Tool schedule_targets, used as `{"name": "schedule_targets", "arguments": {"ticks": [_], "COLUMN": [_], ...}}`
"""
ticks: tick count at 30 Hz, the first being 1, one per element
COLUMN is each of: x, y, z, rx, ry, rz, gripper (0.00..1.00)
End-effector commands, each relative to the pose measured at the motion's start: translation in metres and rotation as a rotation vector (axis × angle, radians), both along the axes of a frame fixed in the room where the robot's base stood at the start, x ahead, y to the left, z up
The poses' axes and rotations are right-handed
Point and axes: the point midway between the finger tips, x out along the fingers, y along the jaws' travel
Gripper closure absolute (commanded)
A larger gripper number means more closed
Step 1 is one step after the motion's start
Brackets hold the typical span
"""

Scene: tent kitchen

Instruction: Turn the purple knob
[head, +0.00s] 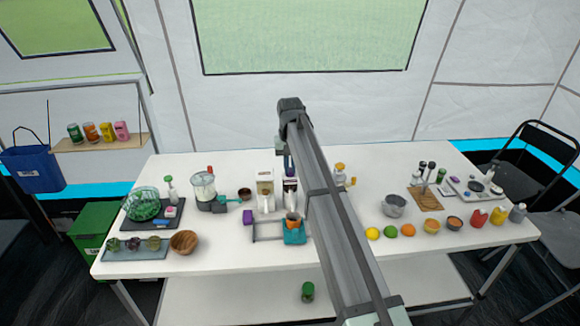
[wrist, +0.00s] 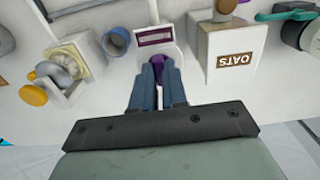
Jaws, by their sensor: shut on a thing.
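The purple knob (wrist: 159,62) shows in the wrist view between my gripper's fingertips, on the front of a white dispenser (wrist: 138,22) with a purple label. My gripper (wrist: 158,72) is shut on the knob, and its fingers hide much of it. In the head view the dispenser (head: 290,191) stands at the middle of the table, right of the oats dispenser.
The oats dispenser (wrist: 232,50) stands close beside the purple-labelled one. A grey machine with a yellow knob (wrist: 33,94) is on the other side. A teal and orange item (head: 294,230) stands in front. Fruit and a metal bowl (head: 394,206) lie right of my arm.

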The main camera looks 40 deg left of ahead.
Motion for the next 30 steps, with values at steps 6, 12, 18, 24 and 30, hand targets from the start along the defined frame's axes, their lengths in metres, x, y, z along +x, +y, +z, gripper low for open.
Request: {"name": "schedule_targets", "arguments": {"ticks": [6,12,18,24,30], "x": [0.0003,0.0004,0.0003,0.0001,0.0002], "y": [0.0003,0.0004,0.0003,0.0001,0.0002], "z": [0.0007,0.0007,0.0005,0.0002,0.0026], "rx": [0.001,0.001,0.001,0.000,0.001], "ry": [-0.001,-0.001,-0.001,0.000,-0.001], "rz": [-0.008,-0.008,-0.007,-0.007,-0.007], "gripper": [1.00,1.00,0.71,0.62,0.62]}}
